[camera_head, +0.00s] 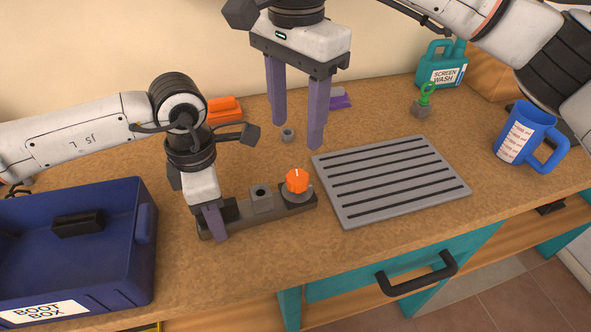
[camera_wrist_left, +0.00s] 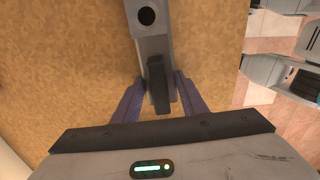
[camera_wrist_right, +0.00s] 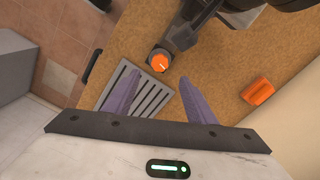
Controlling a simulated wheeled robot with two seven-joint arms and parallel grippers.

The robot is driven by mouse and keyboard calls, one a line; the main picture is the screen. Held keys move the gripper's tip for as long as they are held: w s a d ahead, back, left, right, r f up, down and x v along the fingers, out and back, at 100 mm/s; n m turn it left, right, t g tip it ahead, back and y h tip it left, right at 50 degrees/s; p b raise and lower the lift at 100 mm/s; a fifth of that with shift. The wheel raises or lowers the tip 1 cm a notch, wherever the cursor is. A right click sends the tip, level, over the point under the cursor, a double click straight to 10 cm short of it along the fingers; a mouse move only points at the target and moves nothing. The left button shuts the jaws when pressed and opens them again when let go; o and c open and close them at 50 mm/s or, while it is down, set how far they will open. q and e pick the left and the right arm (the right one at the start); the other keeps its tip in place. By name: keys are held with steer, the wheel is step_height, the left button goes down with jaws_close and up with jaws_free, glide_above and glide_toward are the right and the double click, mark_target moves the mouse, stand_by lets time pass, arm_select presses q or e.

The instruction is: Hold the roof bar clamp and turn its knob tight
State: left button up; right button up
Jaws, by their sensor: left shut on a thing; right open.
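The roof bar clamp (camera_head: 264,204) is a long grey-brown bar lying on the bench, with a raised block in its middle. Its orange knob (camera_head: 297,181) stands on a round base at the right end; the knob also shows in the right wrist view (camera_wrist_right: 159,63). My left gripper (camera_head: 214,226) is shut on the clamp's left end, with a finger on each side of the dark end piece (camera_wrist_left: 158,92) in the left wrist view. My right gripper (camera_head: 295,135) is open and empty, pointing down above the bench, behind the knob.
A blue boot box (camera_head: 145,262) stands at the left. A grey slotted tray (camera_head: 350,216) lies right of the clamp. A blue mug (camera_head: 525,130), a teal screen wash bottle (camera_head: 440,65) and an orange object (camera_head: 224,107) stand around.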

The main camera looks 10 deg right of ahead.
mark_target(296, 178)
step_height(296, 178, down, 12)
steer(key=shift+r, duration=0.1)
stand_by(0.4)
steer(key=c, duration=1.1)
